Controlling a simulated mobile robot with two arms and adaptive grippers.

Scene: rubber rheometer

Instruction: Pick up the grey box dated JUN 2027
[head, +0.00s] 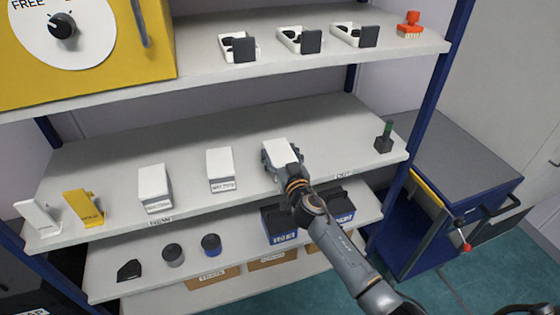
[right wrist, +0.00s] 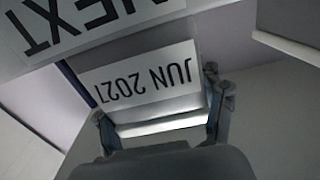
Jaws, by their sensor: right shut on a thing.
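The grey box dated JUN 2027 (right wrist: 147,78) fills the middle of the right wrist view, its label upside down there. My right gripper (right wrist: 160,112) is shut on it, with one finger on each side. In the head view the pale top of the box (head: 283,151) shows at the right of the middle shelf, and my right gripper (head: 282,161) is around it. The date is not readable from there. I cannot tell whether the box touches the shelf. My left gripper is not in view.
Two similar boxes stand to the left on the middle shelf (head: 100,155): one (head: 220,169) and another (head: 154,188). A small dark holder with a green item (head: 384,138) stands to the right. Dark blue-labelled bins (head: 283,225) sit below. The upper shelf (head: 190,82) overhangs behind.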

